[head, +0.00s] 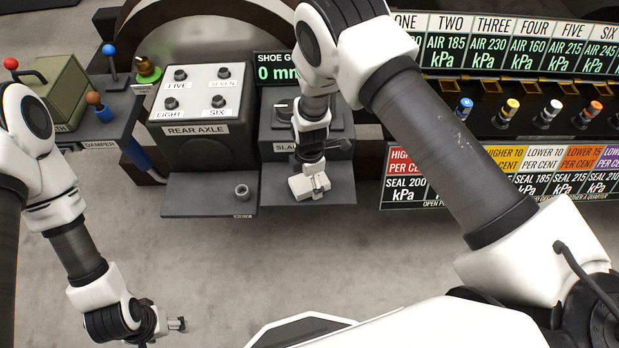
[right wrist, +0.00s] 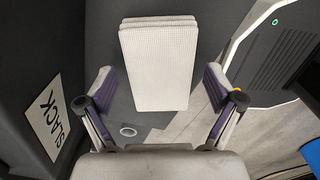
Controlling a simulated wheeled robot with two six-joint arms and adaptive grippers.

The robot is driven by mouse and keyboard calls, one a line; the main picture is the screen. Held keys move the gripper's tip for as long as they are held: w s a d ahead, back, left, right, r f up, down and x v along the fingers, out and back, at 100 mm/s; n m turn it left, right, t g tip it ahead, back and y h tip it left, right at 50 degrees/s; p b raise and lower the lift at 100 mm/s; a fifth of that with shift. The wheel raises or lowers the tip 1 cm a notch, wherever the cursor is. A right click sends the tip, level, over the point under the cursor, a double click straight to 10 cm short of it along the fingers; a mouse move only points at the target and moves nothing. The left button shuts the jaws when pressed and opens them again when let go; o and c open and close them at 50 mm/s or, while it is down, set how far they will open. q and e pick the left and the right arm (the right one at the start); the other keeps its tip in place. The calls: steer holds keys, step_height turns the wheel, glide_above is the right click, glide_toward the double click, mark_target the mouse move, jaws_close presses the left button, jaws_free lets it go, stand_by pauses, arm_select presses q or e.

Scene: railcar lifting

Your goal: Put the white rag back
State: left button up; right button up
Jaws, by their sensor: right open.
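The white rag (right wrist: 158,62) is a folded, waffle-textured stack in the right wrist view. It lies between and just beyond the fingers of my right gripper (right wrist: 159,84), which is open with a gap on each side of the rag. In the head view my right gripper (head: 319,183) points down over the shelf below the slack panel. A small white block there looks like the rag (head: 301,187), partly covered by the gripper. Whether the rag rests on the shelf is hard to tell. My left gripper (head: 177,323) hangs low at left, away from the consoles; its finger gap is too small to read.
The slack panel (head: 268,130) and rear axle box (head: 195,100) stand behind the shelves. A metal ring (head: 241,190) sits on the left shelf (head: 205,197). A damper console is at left and a board of pressure labels (head: 520,45) at right. Floor in front is clear.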

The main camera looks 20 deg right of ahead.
mark_target(309, 180)
step_height(309, 180, up, 12)
steer(key=p, duration=0.1)
steer(key=s+d+f+m, duration=0.7)
steer(key=s+f+m, duration=0.15)
steer(key=s, duration=0.35)
steer(key=s+d+f+m, duration=0.2)
steer(key=s+m, duration=0.9)
steer(key=s, duration=0.4)
steer(key=shift+d+f, duration=0.2)
steer(key=shift+d, duration=0.15)
step_height(309, 180, up, 4)
steer(key=p, duration=0.4)
steer(key=shift+s, duration=0.1)
